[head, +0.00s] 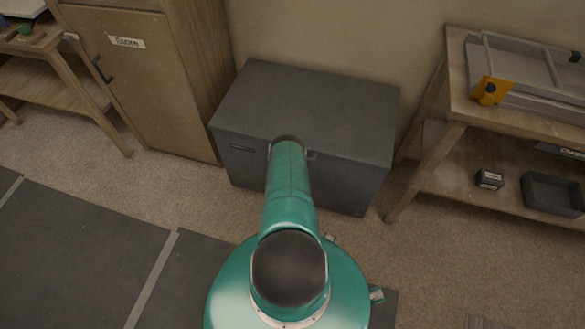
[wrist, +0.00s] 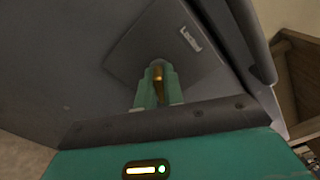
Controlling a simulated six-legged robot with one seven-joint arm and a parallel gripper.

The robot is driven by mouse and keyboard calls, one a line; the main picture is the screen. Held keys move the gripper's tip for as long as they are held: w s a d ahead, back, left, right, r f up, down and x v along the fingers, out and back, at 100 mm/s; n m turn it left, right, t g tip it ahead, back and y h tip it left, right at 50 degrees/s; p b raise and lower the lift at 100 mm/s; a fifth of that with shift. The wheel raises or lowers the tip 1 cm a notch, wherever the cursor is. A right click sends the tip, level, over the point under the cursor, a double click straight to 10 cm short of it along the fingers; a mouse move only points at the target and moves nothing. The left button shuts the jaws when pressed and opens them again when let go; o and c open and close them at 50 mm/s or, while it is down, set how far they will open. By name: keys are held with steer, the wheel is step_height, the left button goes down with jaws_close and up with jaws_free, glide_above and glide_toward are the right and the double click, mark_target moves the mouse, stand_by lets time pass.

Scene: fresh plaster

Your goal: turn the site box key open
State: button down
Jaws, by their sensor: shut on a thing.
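The site box is a dark grey chest (head: 310,105) against the wall in the head view, with its lid down. My arm reaches over to its front and hides part of that face. In the wrist view the box front (wrist: 75,80) fills much of the picture, with a dark plate (wrist: 165,45) bearing a small white label. My gripper (wrist: 157,82) has its green fingers shut on a brass-coloured key (wrist: 158,72) in front of that plate. The keyhole is hidden behind the fingers.
A wooden cupboard (head: 150,75) marked "Store" stands left of the box. A wooden workbench (head: 450,105) stands right, carrying a grey folded ladder (head: 525,65) with a yellow item; a small dark box (head: 489,179) and a tray (head: 552,194) sit on its lower shelf.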

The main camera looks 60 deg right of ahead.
steer(key=shift+a, duration=0.1)
steer(key=c, duration=1.5)
jaws_free()
steer(key=a, duration=0.4)
steer(key=s+a, duration=0.1)
steer(key=a, duration=0.4)
steer(key=s+a, duration=0.1)
steer(key=a, duration=0.3)
steer(key=shift+s+a, duration=0.1)
steer(key=shift+a, duration=0.2)
